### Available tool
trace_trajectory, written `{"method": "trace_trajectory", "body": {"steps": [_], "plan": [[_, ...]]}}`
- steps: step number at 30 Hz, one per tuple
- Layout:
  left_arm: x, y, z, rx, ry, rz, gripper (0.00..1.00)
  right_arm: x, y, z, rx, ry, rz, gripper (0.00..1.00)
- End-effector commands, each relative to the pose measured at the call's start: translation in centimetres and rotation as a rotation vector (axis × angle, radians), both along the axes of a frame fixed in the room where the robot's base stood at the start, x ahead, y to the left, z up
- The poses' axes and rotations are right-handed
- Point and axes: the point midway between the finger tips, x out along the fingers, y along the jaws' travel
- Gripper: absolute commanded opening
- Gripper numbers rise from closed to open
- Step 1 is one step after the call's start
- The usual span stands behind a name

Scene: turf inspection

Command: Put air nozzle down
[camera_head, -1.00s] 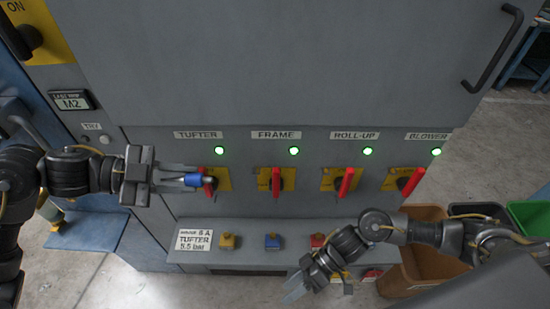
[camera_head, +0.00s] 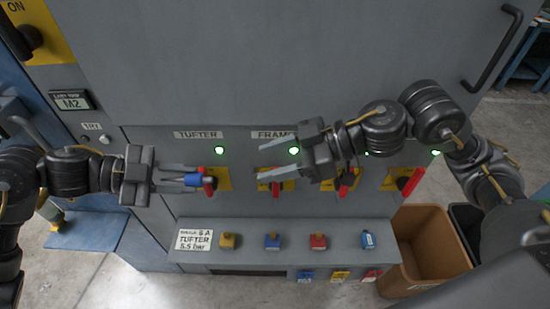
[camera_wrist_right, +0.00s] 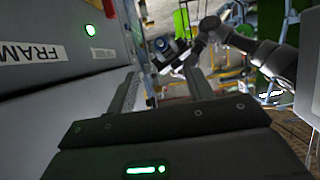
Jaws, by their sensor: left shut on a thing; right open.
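The air nozzle (camera_head: 193,179), a small blue cylinder, is held between the fingers of my left gripper (camera_head: 199,179), in front of the panel beside the red TUFTER handle (camera_head: 208,186). The blue piece also shows near my left arm in the right wrist view (camera_wrist_right: 164,44). My right gripper (camera_head: 262,160) is open and empty, pointing left toward the nozzle, in front of the FRAME switch. A gap separates its fingertips from the nozzle. In the right wrist view its two fingers (camera_wrist_right: 160,92) stand apart with nothing between them.
A grey ledge (camera_head: 300,232) below the switches carries yellow, blue and red blocks and a blue-and-white item (camera_head: 368,239). A placard (camera_head: 195,240) reads TUFTER 5.5 bar. A brown bin (camera_head: 425,250) stands at lower right. Red handles (camera_head: 346,183) stick out from the panel.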

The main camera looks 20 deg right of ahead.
Motion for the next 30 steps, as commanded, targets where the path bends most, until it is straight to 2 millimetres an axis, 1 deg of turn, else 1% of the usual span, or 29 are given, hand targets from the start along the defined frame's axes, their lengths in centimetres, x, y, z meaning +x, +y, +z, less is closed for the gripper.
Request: {"method": "trace_trajectory", "body": {"steps": [5,8,15,21,25,30], "plan": [[0.0,0.0,0.0,0.0,0.0,0.0,0.04,0.3,1.1,-0.5,0.002,0.003,0.002,0.52],[0.0,0.0,0.0,0.0,0.0,0.0,0.04,0.6,2.5,-1.1,0.002,0.004,0.005,0.52],[0.0,0.0,0.0,0.0,0.0,0.0,0.04,1.8,6.6,-2.9,0.003,0.006,0.003,0.52],[0.0,0.0,0.0,0.0,0.0,0.0,0.04,2.5,9.3,-4.0,0.002,0.006,0.002,0.52],[0.0,0.0,0.0,0.0,0.0,0.0,0.04,2.8,10.2,-4.5,0.001,0.005,0.001,0.52],[0.0,0.0,0.0,0.0,0.0,0.0,0.04,2.9,10.7,-4.7,0.0,0.003,0.001,0.52]]}}
